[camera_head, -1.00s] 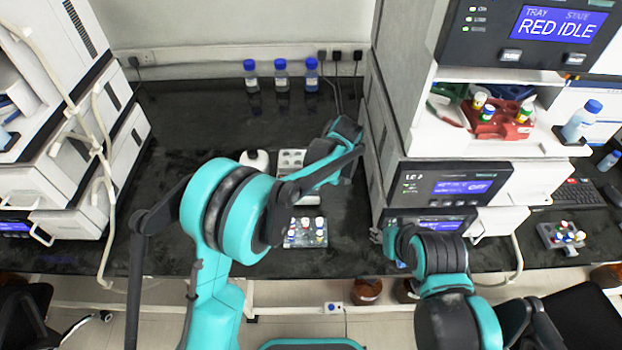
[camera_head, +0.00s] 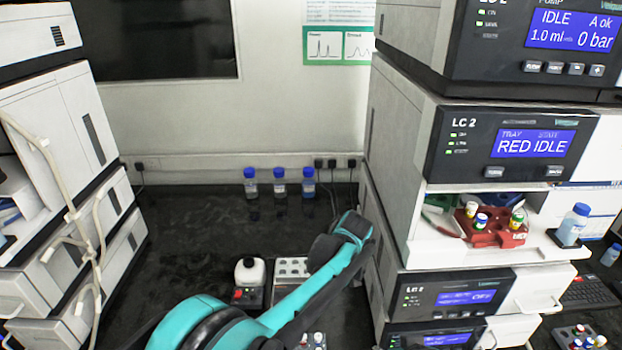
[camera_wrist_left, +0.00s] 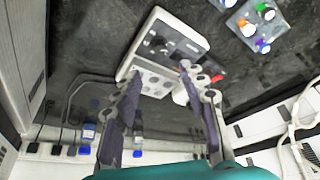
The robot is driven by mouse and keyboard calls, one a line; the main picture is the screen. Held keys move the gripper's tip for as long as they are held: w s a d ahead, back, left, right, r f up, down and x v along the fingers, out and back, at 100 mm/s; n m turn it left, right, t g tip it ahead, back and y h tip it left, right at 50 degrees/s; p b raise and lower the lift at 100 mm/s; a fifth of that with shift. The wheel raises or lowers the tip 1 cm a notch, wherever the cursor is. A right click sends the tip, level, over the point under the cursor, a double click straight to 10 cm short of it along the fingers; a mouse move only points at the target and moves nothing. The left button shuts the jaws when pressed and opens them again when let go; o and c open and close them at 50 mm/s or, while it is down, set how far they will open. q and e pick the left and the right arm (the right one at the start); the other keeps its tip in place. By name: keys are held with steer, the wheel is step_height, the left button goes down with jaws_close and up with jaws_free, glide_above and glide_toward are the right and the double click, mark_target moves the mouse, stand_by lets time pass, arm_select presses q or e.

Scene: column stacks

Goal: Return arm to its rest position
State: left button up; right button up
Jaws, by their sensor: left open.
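My left gripper (camera_wrist_left: 160,75) shows in the left wrist view, with its two dark fingers apart and nothing between them. Beyond the fingers are a grey-white device and a holed white block on the dark bench. In the head view my teal and black left arm (camera_head: 300,300) reaches from the bottom left up over the bench, its far end close to the right instrument stack. I cannot make out the finger tips there. My right arm and gripper are in neither current view.
A right instrument stack (camera_head: 400,150) has an open bay holding a red vial tray (camera_head: 492,232). A left stack (camera_head: 60,200) borders the bench. Blue-capped bottles (camera_head: 280,184) stand at the back. A holed block (camera_head: 292,267) and white-topped device (camera_head: 250,273) lie beside my arm.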

arm_select(q)
steer(key=s+a+r+m+t+h, duration=0.1)
steer(key=s+a+r+m, duration=0.1)
steer(key=s+a+r, duration=0.4)
steer(key=s+a+r+m+h, duration=0.15)
steer(key=s+a, duration=0.25)
steer(key=a, duration=0.4)
steer(key=s+a+f+m+t, duration=0.1)
steer(key=s+a+m, duration=0.1)
steer(key=s+a, duration=0.2)
steer(key=s+a+f+m+t, duration=0.1)
steer(key=s+a+m+t, duration=0.1)
steer(key=s, duration=0.8)
steer(key=shift+s+a+f+m+h, duration=0.3)
steer(key=shift+s+a+m+h, duration=0.1)
steer(key=shift+a+m, duration=0.45)
steer(key=shift+a, duration=0.1)
